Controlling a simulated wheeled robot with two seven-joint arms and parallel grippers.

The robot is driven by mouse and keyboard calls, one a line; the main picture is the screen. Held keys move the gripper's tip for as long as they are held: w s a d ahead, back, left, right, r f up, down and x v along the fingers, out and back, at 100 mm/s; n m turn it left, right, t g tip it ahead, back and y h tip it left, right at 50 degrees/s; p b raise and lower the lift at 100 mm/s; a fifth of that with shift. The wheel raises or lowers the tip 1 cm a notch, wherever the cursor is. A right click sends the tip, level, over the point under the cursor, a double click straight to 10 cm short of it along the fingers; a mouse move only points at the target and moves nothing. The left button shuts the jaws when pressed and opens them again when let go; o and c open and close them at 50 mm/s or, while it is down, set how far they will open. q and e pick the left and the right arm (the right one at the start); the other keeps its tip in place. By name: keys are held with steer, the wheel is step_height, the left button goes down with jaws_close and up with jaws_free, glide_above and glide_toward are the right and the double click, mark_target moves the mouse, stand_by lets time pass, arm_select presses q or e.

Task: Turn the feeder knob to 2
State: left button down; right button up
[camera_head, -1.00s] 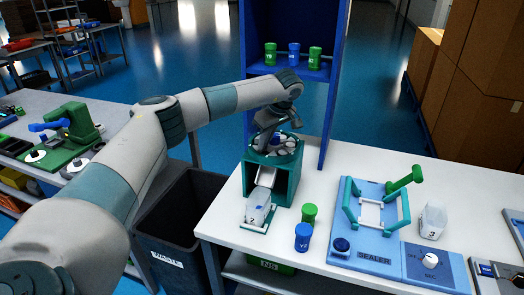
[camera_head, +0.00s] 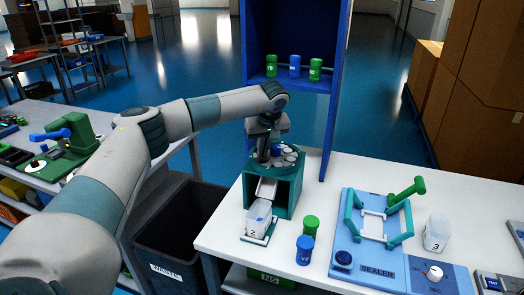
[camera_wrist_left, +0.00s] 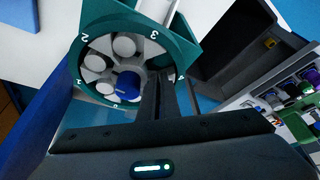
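The teal feeder (camera_head: 286,196) stands at the white table's left end. Its round top has several pale round pockets and a blue knob (camera_wrist_left: 127,84) at the centre. The wrist view shows numbers around the teal rim, with 2 at the upper left and 3 at the top. My left gripper (camera_head: 263,158) points down at the left part of the feeder top. In the wrist view its dark fingers (camera_wrist_left: 166,82) are beside the knob and partly cover it. I cannot tell whether they touch it or how far apart they are. My right gripper is out of view.
A clear container marked 2 (camera_head: 259,217) sits on the feeder's front tray. Green (camera_head: 311,226) and blue (camera_head: 305,249) bottles stand close by. The blue sealer (camera_head: 376,268) is to the right. A blue shelf (camera_head: 334,110) rises behind; a black waste bin (camera_head: 172,247) is left.

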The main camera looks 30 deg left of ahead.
arm_select(q)
steer(key=shift+s+d+f, duration=0.1)
steer(key=shift+d+f, duration=0.05)
steer(key=shift+f, duration=0.1)
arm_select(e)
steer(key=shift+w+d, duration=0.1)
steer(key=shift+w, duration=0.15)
arm_select(q)
steer(key=shift+r, duration=0.15)
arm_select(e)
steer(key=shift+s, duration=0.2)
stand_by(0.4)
